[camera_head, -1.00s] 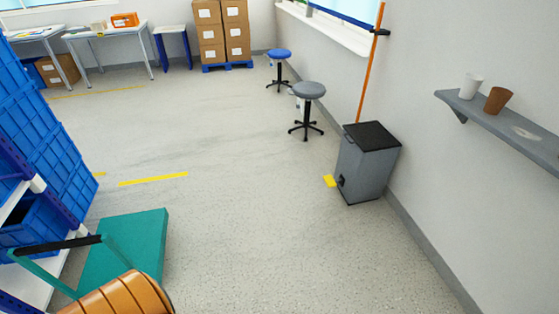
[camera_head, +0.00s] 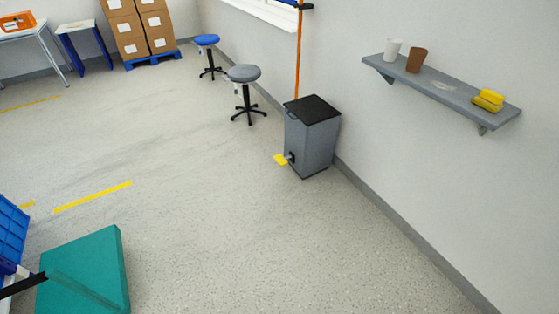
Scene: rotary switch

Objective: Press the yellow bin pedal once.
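The yellow pedal (camera_head: 281,160) sticks out low at the left front of a grey bin (camera_head: 313,142), just above the floor. The bin stands upright against the right wall and its black lid (camera_head: 314,109) is closed. Neither of my grippers shows in the head view, and nothing touches the pedal.
A teal platform cart (camera_head: 88,277) stands at the lower left beside blue crates (camera_head: 12,240). A grey stool (camera_head: 244,76) and a blue stool (camera_head: 207,42) stand beyond the bin. A wall shelf (camera_head: 440,90) holds cups and yellow items. The floor before the bin is clear.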

